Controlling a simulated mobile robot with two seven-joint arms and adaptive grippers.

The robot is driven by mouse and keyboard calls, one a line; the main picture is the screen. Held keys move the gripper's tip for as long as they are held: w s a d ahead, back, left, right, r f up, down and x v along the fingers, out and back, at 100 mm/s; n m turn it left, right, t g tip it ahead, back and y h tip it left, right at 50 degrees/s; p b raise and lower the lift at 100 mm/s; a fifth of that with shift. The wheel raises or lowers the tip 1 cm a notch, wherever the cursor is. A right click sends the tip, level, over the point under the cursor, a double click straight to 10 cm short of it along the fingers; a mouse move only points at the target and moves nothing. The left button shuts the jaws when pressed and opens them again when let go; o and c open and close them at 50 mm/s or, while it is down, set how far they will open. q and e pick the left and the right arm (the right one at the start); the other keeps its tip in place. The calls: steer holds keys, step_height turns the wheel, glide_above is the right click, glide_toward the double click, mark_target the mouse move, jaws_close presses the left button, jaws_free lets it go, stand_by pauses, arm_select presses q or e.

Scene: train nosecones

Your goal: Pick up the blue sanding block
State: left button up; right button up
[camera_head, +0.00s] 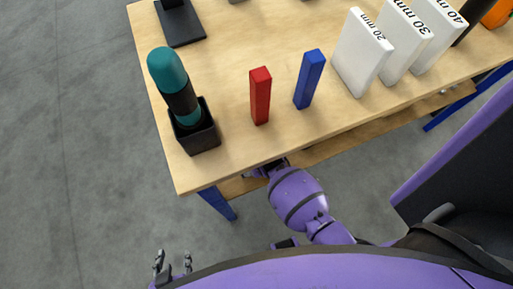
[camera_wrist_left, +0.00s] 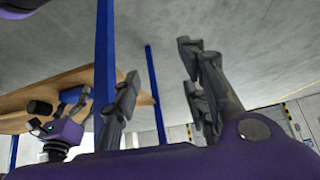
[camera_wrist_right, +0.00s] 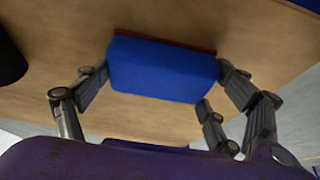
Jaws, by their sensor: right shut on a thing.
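The blue sanding block (camera_wrist_right: 163,72) has a thin dark red layer along its far edge. In the right wrist view it sits between the fingers of my right gripper (camera_wrist_right: 160,84), which are shut on its two short sides. Wood lies behind it; I cannot tell whether they touch. The block also shows in the left wrist view (camera_wrist_left: 73,95), by the wooden shelf. In the head view the table edge mostly hides my right gripper (camera_head: 268,168), and the block is hidden.
On the table (camera_head: 225,155) stand a red bar (camera_head: 260,96), a blue bar (camera_head: 309,79), a teal-and-black tool (camera_head: 176,85) in a black holder (camera_head: 198,137) and white numbered boards (camera_head: 362,52). A lower shelf (camera_head: 345,142) runs beneath. A dark cylinder (camera_wrist_right: 8,62) is near the block.

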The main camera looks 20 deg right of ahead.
step_height(320, 180, up, 3)
steer(key=shift+w+r+p, duration=0.1)
steer(key=shift+r+p, duration=0.1)
steer(key=shift+p, duration=0.25)
steer(key=s+d+r+p, duration=0.1)
steer(key=s+d+r, duration=0.5)
steer(key=s+r, duration=0.3)
steer(key=shift+s+r+p, duration=0.25)
steer(key=shift+s+p, duration=0.05)
steer(key=shift+s, duration=1.65)
